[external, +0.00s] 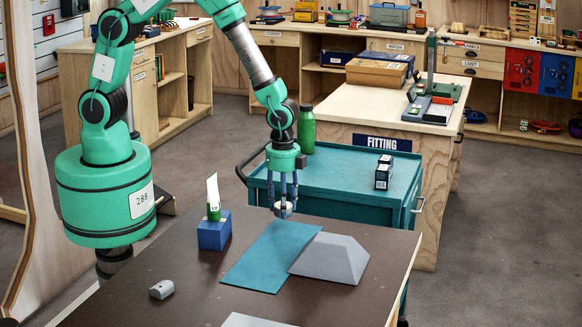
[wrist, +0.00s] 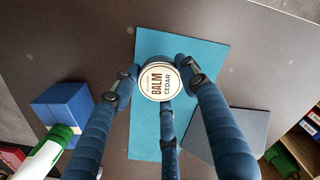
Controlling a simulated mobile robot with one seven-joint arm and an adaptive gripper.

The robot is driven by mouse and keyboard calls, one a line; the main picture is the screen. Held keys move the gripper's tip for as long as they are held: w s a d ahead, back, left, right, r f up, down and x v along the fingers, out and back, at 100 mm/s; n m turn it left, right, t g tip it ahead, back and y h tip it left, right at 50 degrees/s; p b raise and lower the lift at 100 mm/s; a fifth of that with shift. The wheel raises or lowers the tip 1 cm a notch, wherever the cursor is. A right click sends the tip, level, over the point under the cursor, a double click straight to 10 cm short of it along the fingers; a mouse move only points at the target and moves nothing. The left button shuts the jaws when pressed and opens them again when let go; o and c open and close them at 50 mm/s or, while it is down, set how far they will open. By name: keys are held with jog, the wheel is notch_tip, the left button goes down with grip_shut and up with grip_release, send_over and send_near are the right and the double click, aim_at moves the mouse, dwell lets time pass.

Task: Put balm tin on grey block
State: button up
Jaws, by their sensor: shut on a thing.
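The balm tin (wrist: 159,81) is round with a cream lid that reads "BALM CEDAR". My gripper (external: 283,207) is shut on it, with its three blue fingers around the tin's side. The tin also shows in the external view (external: 283,211), held above the far part of a flat teal mat. The grey block (external: 330,257) has sloping sides and a flat top, and sits on the dark table to the right of the mat. In the wrist view the grey block (wrist: 240,135) is partly hidden behind a finger.
A blue block (external: 214,233) with a green and white tube (external: 213,200) on it stands left of the teal mat (external: 265,262). A small grey piece (external: 162,289) lies at the front left. A teal cart (external: 335,178) stands behind the table.

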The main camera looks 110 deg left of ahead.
jog(key=d+r+p, duration=0.4)
jog(key=d, duration=0.3)
jog(key=w+d+r+m+p, duration=0.1)
jog(key=d+r+p, duration=0.2)
jog(key=d+r, duration=0.2)
jog(key=shift+d+m+p, duration=0.3)
jog(key=shift+d+p, duration=0.05)
jog(key=shift+d, duration=0.85)
jog(key=shift+w, duration=0.1)
send_over(320, 236)
jog(key=shift+s+f, duration=0.35)
jog(key=shift+f, duration=0.35)
jog(key=shift+w, duration=0.25)
jog(key=shift+w+f, duration=0.15)
jog(key=shift+f, duration=1.65)
